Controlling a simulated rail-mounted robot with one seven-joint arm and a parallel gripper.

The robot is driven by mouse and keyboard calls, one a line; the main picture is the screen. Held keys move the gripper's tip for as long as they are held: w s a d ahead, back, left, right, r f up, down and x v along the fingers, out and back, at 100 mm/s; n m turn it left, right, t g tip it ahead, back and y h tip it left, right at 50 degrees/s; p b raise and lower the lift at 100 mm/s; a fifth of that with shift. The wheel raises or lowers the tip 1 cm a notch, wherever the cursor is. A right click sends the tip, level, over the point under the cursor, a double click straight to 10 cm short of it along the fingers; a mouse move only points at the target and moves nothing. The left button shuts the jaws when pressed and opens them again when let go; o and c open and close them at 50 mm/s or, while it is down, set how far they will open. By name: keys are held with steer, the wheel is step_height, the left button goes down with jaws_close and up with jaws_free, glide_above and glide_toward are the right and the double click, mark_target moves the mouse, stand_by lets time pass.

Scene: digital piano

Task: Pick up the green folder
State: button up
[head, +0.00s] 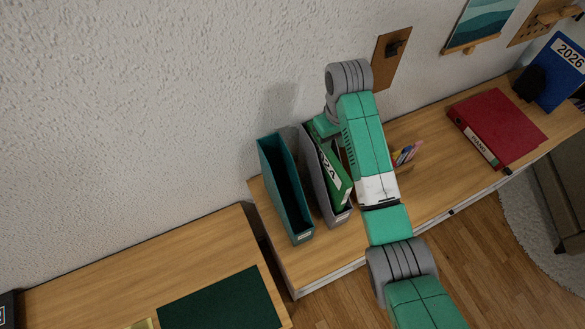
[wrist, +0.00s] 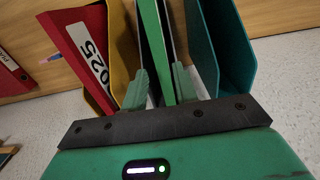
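The green folder (head: 333,178) with a white label stands in a grey file holder (head: 308,153) in the head view, partly covered by my arm. In the wrist view the green folder (wrist: 153,35) runs down between the two fingers of my gripper (wrist: 160,78). The fingers are apart, one on each side of the folder, with a gap showing at the left finger. Contact at the right finger is unclear. In the head view my arm hides the fingertips.
A teal file holder (head: 286,190) stands left of the grey one; it also shows in the wrist view (wrist: 225,45). A red folder marked 2025 (wrist: 85,50) stands beside a yellow holder (wrist: 121,40). Another red binder (head: 497,128) lies on the shelf (head: 435,150) at right.

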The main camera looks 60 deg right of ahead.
mark_target(331, 154)
steer(key=shift+s+f, duration=0.1)
steer(key=shift+f, duration=1.3)
steer(key=f, duration=0.3)
steer(key=f+p, duration=0.1)
steer(key=f, duration=0.1)
steer(key=shift+w+d+f, duration=0.1)
steer(key=shift+w+f, duration=0.05)
steer(key=shift+w, duration=0.1)
jaws_close()
